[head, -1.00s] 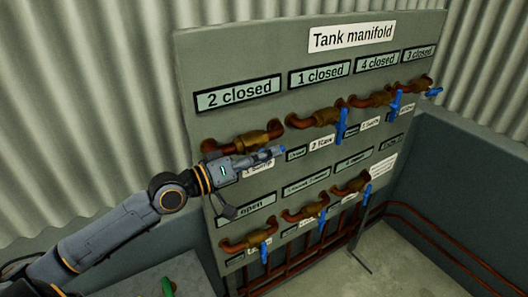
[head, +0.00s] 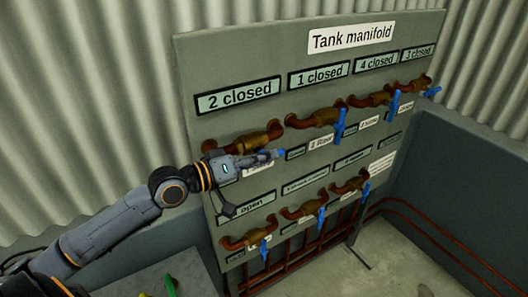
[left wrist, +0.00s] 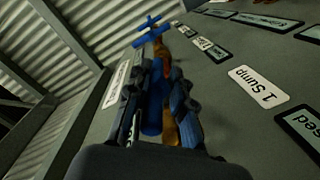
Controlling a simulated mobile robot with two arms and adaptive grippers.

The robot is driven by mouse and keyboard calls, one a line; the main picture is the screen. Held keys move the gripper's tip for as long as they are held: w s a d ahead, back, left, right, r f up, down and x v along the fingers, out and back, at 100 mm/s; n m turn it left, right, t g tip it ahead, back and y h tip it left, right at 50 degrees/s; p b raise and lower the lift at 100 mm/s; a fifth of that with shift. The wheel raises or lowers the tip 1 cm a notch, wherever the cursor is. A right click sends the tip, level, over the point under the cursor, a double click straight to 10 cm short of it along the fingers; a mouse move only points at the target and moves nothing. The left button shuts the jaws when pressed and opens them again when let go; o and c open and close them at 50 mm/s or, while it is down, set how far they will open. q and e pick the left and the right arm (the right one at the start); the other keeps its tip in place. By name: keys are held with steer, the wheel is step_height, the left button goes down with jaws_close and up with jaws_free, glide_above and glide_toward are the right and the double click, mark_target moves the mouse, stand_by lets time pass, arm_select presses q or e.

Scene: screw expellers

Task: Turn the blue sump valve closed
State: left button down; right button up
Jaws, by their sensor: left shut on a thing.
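The sump valve is the top-left brass valve (head: 243,142) on the grey manifold panel. My left gripper (head: 262,159) is at this valve, shut on its blue handle (head: 281,153), whose tip sticks out past the fingers to the right. In the left wrist view the blue handle (left wrist: 152,108) lies between the two dark fingers, beside the brass body. The "1 Sump" label (left wrist: 258,87) shows upside down there, next to the gripper. Much of the handle is hidden by the fingers. My right gripper is not in view.
Several other blue-handled valves share the panel; the nearest in the top row (head: 341,125) is just right of my gripper. Display signs (head: 238,96) read "2 closed", "1 closed", "4 closed" and "3 closed"; a lower sign (head: 246,206) reads "open". Red pipes run below.

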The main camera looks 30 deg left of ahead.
arm_select(q)
steer(key=shift+r+g+y+p, duration=0.3)
steer(key=shift+r+g+p, duration=0.25)
steer(key=shift+p, duration=0.5)
steer(key=shift+f+g+y+p, duration=0.1)
steer(key=shift+g+y+p, duration=0.4)
steer(key=shift+g, duration=0.35)
steer(key=shift+a+g+y, duration=0.15)
steer(key=shift+g+y, duration=0.55)
steer(key=shift+g, duration=0.5)
steer(key=g+y, duration=0.2)
steer(key=g, duration=0.1)
steer(key=shift+f+g, duration=0.1)
steer(key=shift+g, duration=0.3)
steer(key=g+y, duration=0.2)
steer(key=g, duration=0.1)
steer(key=shift+s, duration=0.1)
steer(key=shift+g+y, duration=0.7)
steer(key=shift+g, duration=0.6)
steer(key=shift+s, duration=0.1)
